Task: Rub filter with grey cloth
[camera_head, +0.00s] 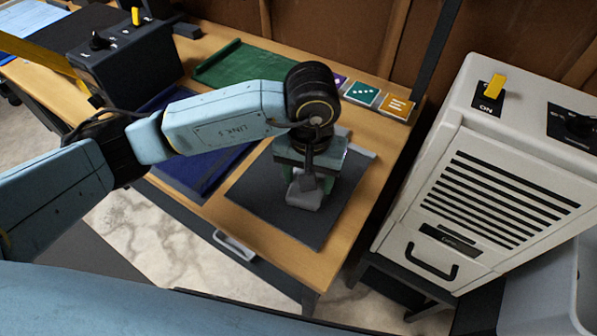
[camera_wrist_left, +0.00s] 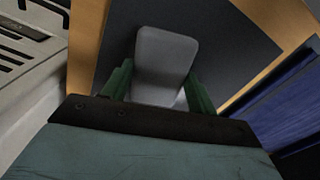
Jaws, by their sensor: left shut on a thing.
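My left gripper (camera_head: 310,182) points down over the dark grey mat (camera_head: 262,205) at the right end of the wooden table. Its green fingers are shut on a smooth light grey piece (camera_head: 303,197), which looks like the grey cloth. In the left wrist view the grey piece (camera_wrist_left: 165,62) sits between the two fingers (camera_wrist_left: 158,90), above or on the mat (camera_wrist_left: 225,45); I cannot tell if it touches. I cannot make out a filter for certain. A pale grey edge (camera_head: 361,150) shows just behind the gripper, mostly hidden. My right gripper is not in view.
A white vented cabinet (camera_head: 455,240) with a black handle and yellow switch stands right of the table. A blue mat (camera_head: 200,172) and green tray (camera_head: 250,68) lie left and behind. Small picture tiles (camera_head: 397,106) line the back edge. A dark control box (camera_head: 125,62) stands left.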

